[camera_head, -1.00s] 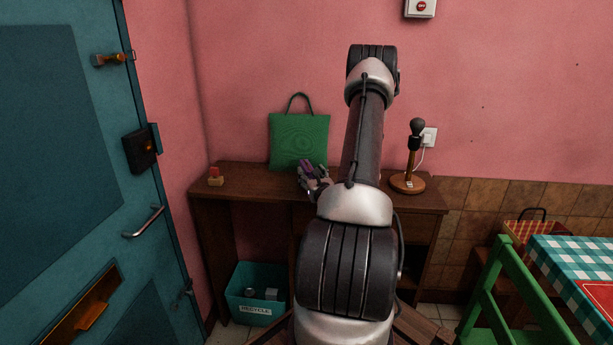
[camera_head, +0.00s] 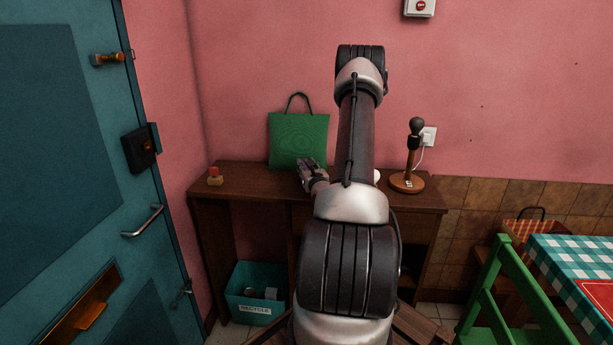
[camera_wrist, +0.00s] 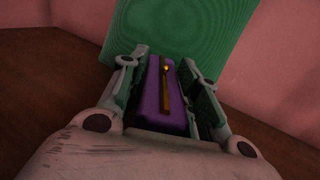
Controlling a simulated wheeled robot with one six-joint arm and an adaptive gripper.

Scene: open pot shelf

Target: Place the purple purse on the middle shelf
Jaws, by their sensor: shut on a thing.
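The purple purse (camera_wrist: 154,98) with a gold clasp strip shows between the fingers in the wrist view. My gripper (camera_wrist: 168,85) is shut on it, one finger along each side. In the head view my gripper (camera_head: 308,168) is over the top of the brown wooden desk (camera_head: 245,184), in front of the green bag. The purse is small and dark there and mostly hidden by the gripper. The shelf openings (camera_head: 418,238) at the desk's right side are partly covered by my arm.
A green bag (camera_head: 298,140) stands on the desk against the wall. A small red-topped object (camera_head: 215,176) sits left, a lamp (camera_head: 411,160) right. A teal recycle bin (camera_head: 255,290) is below. A green chair (camera_head: 505,290) and checkered table (camera_head: 575,262) stand right.

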